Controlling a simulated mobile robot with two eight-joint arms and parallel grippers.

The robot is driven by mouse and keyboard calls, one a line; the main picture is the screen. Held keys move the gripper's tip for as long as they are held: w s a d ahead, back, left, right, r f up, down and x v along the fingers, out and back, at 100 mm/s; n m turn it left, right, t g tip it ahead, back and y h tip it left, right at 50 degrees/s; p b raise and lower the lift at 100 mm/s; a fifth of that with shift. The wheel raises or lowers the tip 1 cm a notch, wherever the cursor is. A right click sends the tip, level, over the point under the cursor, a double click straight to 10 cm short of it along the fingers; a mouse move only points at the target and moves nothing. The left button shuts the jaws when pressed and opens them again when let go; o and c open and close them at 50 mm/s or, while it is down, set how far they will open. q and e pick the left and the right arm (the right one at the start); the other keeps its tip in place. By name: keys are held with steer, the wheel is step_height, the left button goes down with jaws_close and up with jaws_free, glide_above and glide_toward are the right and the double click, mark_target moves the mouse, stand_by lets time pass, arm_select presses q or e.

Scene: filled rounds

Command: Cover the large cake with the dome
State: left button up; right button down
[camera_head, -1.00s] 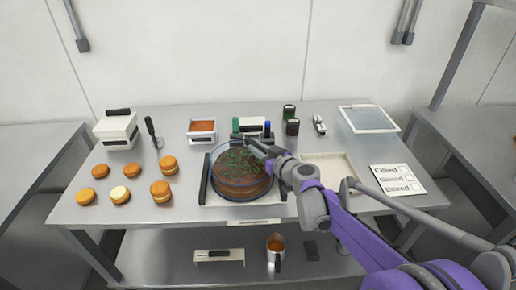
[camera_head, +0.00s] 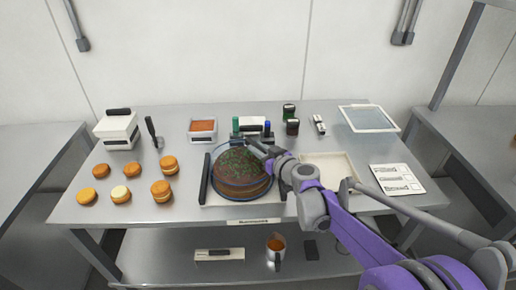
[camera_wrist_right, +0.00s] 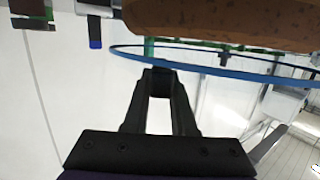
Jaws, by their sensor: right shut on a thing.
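The large cake (camera_head: 238,166), brown with green bits on top, sits on a pale board (camera_head: 213,200). The clear dome with a blue rim (camera_head: 240,199) shows around the cake in the head view. My right gripper (camera_head: 262,149) is shut at the top of the dome; its grip point is partly hidden. In the right wrist view, apparently upside down, the shut fingers (camera_wrist_right: 158,76) are beside the blue rim (camera_wrist_right: 215,70) and the cake's side (camera_wrist_right: 220,18). A gap shows between rim and cake there; the exact height is unclear. My left gripper is out of view.
Several small round cakes (camera_head: 120,194) are at the left. A tub of orange filling (camera_head: 203,127), markers and stamps (camera_head: 291,126) stand behind the cake. An empty tray (camera_head: 330,168) and a labelled card (camera_head: 397,179) lie right, near my arm.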

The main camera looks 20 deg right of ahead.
steer(key=shift+f, duration=0.25)
steer(key=shift+c, duration=0.8)
jaws_free()
steer(key=shift+r+p, duration=2.7)
steer(key=shift+r, duration=0.9)
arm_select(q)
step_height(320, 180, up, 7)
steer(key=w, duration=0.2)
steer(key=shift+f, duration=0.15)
arm_select(e)
steer(key=shift+f, duration=0.1)
